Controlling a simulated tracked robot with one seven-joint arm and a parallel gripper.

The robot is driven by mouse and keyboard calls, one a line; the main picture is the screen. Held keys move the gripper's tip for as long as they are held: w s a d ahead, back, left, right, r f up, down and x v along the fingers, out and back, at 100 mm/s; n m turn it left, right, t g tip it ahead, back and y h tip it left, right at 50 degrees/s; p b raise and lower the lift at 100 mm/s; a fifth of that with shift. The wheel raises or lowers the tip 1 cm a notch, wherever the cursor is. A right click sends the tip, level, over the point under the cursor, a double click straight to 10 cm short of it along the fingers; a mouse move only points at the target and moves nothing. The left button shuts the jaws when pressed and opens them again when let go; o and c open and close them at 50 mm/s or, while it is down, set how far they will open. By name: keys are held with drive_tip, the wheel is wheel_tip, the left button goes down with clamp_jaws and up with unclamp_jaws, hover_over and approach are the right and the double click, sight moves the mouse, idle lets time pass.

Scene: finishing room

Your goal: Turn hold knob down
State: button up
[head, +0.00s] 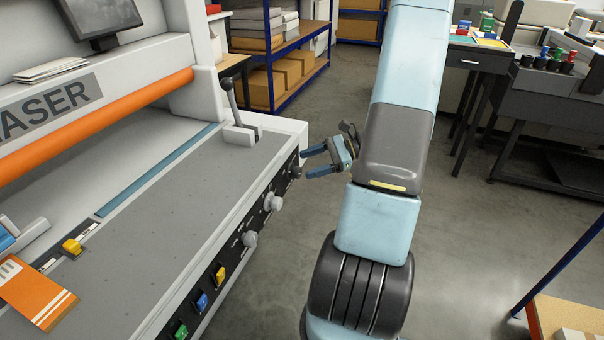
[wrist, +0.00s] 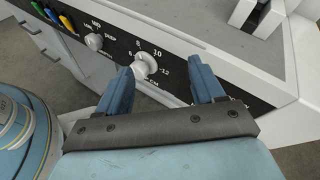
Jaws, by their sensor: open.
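The front control panel of the laser machine carries a row of knobs. A pale knob (head: 250,239) sits nearest the colored buttons. I cannot read which is marked hold. In the wrist view, my gripper (wrist: 161,72) has the numbered pale dial knob (wrist: 146,65) ahead, near the left fingertip. The dark knob is not clearly visible there, perhaps hidden by the fingers.
A lever (head: 231,98) stands on the machine's top corner. Green (head: 181,331), blue (head: 202,302) and yellow (head: 221,275) buttons sit lower on the panel. Blue shelving (head: 290,50) with boxes stands behind. The grey floor beside the panel is clear.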

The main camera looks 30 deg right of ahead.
sight(300, 172)
drive_tip(key=s+d+f+m+t+h, duration=0.1)
drive_tip(key=d+f+m+t+h, duration=0.1)
drive_tip(key=d+f+m+t, duration=0.8)
drive_tip(key=shift+n+g, duration=0.4)
drive_tip(key=shift+g, duration=0.3)
drive_tip(key=x, duration=0.8)
drive_tip(key=f+x, duration=0.1)
drive_tip(key=x, duration=0.4)
drive_tip(key=shift+w, duration=0.2)
drive_tip(key=shift+c, duration=0.3)
drive_tip(key=shift+d, duration=0.1)
drive_tip(key=c, duration=1)
drive_tip(key=shift+o, duration=0.2)
